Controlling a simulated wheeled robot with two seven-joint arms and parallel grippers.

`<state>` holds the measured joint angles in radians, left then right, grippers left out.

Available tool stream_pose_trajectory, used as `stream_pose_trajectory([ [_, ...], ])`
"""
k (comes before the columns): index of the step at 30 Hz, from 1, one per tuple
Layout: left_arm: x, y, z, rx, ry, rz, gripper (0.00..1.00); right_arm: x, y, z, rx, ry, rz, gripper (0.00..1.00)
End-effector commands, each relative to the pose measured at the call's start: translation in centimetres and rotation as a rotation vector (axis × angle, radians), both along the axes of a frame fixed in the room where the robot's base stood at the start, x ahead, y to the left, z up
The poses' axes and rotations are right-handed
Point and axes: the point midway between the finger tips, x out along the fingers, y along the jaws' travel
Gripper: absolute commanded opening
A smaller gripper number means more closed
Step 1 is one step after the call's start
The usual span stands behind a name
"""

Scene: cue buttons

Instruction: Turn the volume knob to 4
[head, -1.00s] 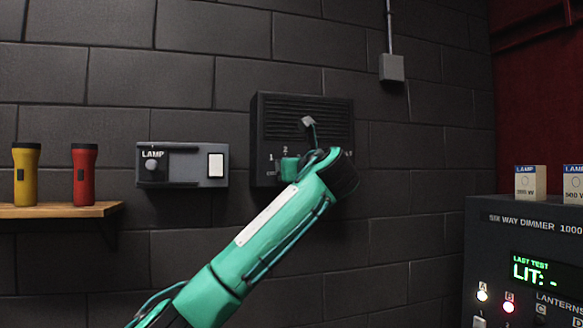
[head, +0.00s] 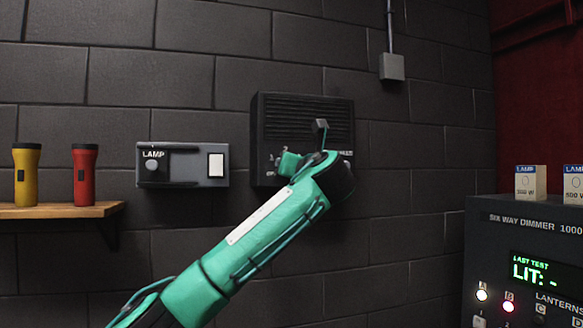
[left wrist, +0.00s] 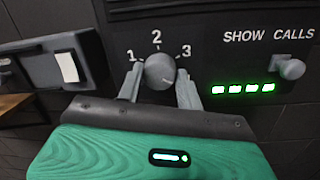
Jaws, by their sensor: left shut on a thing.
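The volume knob (left wrist: 159,71) is a round grey dial on a dark wall panel (head: 262,120), with the labels 1, 2 and 3 around its top in the left wrist view. A 4 is not visible there. My left gripper (left wrist: 160,80) is shut on the knob, one grey finger on its left and one on its right. I cannot clearly tell which number the knob points to. In the head view my green left arm reaches up to the panel and hides most of the knob area. My right gripper is not in view.
Beside the knob are a SHOW CALLS label, a second grey control (left wrist: 291,68) and several lit green lights (left wrist: 243,88). A LAMP box (head: 190,178) is on the wall to the left. A shelf (head: 60,211) holds two torches. A dimmer unit (head: 500,240) stands at right.

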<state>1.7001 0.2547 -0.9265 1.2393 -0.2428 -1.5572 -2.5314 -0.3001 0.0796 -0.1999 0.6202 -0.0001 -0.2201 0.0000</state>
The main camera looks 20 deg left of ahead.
Motion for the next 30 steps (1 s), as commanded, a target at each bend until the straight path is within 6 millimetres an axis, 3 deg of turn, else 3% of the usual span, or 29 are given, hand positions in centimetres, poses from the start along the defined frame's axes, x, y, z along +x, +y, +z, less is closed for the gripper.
stream_pose_trajectory([
  [4, 0.1, 0.0, -0.4, -0.001, 0.007, 0.002, 0.14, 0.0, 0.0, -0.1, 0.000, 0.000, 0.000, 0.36],
  [5, 0.1, 0.0, -0.4, -0.001, 0.007, 0.002, 0.38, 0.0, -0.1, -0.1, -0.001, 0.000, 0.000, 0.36],
  [8, 0.1, 0.0, -0.4, -0.001, 0.006, 0.002, 0.58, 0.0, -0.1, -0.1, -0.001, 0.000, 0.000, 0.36],
  [20, -0.5, -0.5, -0.3, -0.001, 0.000, -0.001, 0.58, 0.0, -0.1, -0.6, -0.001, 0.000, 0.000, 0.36],
  [30, -5.7, -4.6, -1.5, 0.001, -0.001, -0.003, 0.58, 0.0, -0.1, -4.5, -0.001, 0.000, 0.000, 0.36],
])
